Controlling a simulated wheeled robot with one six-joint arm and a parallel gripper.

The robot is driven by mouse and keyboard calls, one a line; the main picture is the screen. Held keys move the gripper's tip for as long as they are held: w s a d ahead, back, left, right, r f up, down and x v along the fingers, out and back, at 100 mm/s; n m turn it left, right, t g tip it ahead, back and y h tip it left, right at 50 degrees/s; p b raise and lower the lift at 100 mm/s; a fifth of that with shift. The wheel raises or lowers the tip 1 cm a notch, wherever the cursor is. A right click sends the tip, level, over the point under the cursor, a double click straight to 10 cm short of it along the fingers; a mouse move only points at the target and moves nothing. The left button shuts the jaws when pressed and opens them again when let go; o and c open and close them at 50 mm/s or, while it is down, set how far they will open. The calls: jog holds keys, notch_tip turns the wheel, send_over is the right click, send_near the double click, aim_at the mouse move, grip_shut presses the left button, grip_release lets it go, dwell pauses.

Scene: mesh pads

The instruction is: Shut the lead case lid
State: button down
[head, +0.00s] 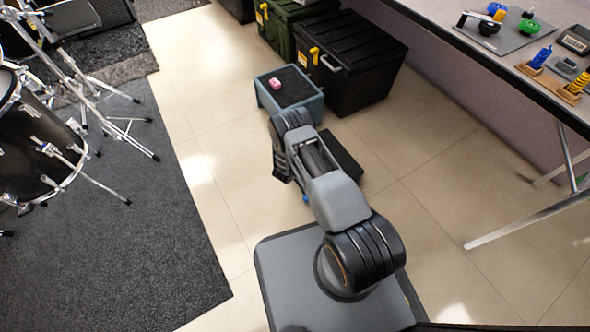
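I cannot tell for certain which thing is the lead case. A flat dark panel (343,158) shows low over the floor just right of my arm; my arm hides its left part, and whether it is a lid, and how far it is tilted, is unclear. A small bit of blue (306,198) shows below my arm. A large black chest (352,70) with a grey handle and a yellow latch stands behind, its lid looking shut. My gripper (284,170) points down at the left side of my folded arm; its fingertips cannot be made out.
A drum kit (45,140) on a dark carpet (120,260) fills the left. A table (440,12) stands right. Tiled floor between is clear.

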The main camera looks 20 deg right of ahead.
jog(key=shift+a+f+b, duration=0.25)
jog(key=shift+f+b, duration=0.2)
jog(key=shift+f, duration=0.35)
jog(key=shift+s, duration=0.15)
